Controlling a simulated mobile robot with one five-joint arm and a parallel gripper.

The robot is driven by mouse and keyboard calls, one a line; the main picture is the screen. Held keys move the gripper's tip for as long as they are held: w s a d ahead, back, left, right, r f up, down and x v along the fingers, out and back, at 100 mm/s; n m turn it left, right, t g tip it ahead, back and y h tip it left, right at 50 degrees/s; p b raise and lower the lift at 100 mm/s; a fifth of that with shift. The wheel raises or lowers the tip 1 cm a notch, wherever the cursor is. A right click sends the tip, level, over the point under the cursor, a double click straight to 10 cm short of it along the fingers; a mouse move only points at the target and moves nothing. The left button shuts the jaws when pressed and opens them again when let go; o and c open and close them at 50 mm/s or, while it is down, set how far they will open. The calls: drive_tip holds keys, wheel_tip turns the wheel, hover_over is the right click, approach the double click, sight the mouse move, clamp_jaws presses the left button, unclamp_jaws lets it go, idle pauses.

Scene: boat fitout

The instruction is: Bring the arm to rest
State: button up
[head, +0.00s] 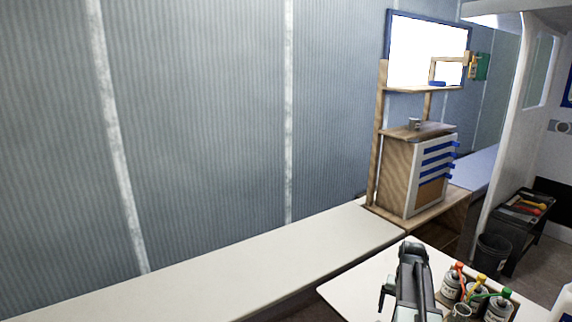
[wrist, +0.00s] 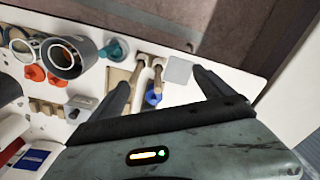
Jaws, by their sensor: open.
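My gripper (wrist: 168,70) shows in the wrist view with its two dark fingers spread apart and nothing held between them. It is above a white worktop (wrist: 180,95). A tool with a wooden handle and a blue part (wrist: 153,97) lies in line with the gap, below the fingers. In the head view my arm rises at the bottom right over the white table (head: 355,285), and the fingers are only partly visible there.
Bottles with red, yellow and green caps (head: 475,288) stand right of my arm. The wrist view shows a dark cylinder (wrist: 68,58), orange pieces (wrist: 35,73) and a grey square (wrist: 180,70). A drawer cabinet (head: 412,180) and a bin (head: 492,255) stand farther back. The long bench (head: 240,275) is clear.

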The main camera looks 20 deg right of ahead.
drive_tip(key=w+a+n, duration=0.3)
drive_tip(key=a+n, duration=0.6)
drive_tip(key=a, duration=3)
wheel_tip(320, 180, down, 10)
drive_tip(key=s+b, duration=0.2)
drive_tip(key=b, duration=0.7)
drive_tip(key=shift+s+d+r, duration=0.2)
drive_tip(key=shift+s+r, duration=0.05)
